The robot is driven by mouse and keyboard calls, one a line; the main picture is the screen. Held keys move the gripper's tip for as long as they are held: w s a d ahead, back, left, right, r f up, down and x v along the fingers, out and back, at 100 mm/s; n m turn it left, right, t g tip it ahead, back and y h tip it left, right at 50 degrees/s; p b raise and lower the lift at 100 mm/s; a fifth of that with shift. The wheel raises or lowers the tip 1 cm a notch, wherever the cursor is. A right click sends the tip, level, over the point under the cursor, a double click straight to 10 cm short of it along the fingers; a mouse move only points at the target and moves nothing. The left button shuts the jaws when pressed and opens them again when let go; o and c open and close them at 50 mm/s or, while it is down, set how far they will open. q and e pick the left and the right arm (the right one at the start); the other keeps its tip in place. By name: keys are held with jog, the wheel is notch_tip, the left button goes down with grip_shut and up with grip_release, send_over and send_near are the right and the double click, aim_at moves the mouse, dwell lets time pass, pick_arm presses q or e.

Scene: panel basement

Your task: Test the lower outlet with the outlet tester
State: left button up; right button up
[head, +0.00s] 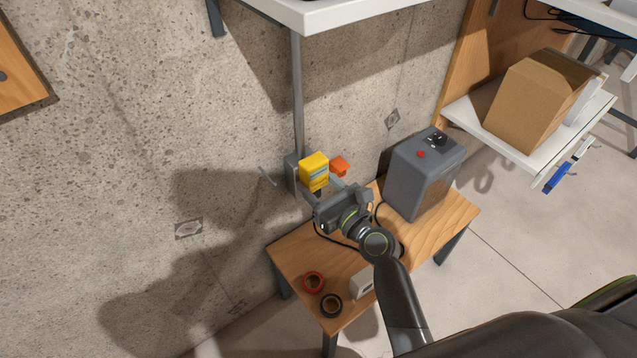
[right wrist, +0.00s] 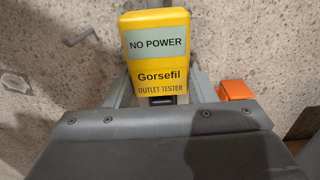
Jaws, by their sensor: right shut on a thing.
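A yellow outlet tester (head: 314,172) is at the grey wall box (head: 291,172), in front of its face. In the right wrist view, the tester (right wrist: 160,50) reads "NO POWER" on its pale display, with "Gorsefil OUTLET TESTER" below. My right gripper (head: 319,188) is shut on the tester, with one finger on each side in the right wrist view (right wrist: 157,97). The tester hides the outlet behind it. I cannot tell whether its prongs are fully in. My left gripper is not in view.
An orange part (head: 340,167) sticks out just right of the tester. A grey metal conduit (head: 298,95) runs up from the box. A white shelf (head: 345,10) overhangs.

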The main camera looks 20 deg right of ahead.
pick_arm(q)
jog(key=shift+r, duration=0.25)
pick_arm(e)
jog(key=shift+w, duration=0.1)
dwell(0.5)
jog(key=o, duration=1.6)
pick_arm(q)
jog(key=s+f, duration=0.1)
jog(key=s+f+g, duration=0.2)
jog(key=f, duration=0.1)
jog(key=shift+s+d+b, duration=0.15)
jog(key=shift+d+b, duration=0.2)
pick_arm(e)
jog(key=v, duration=1.7)
jog(key=shift+s+r, duration=0.1)
jog(key=shift+s, duration=0.1)
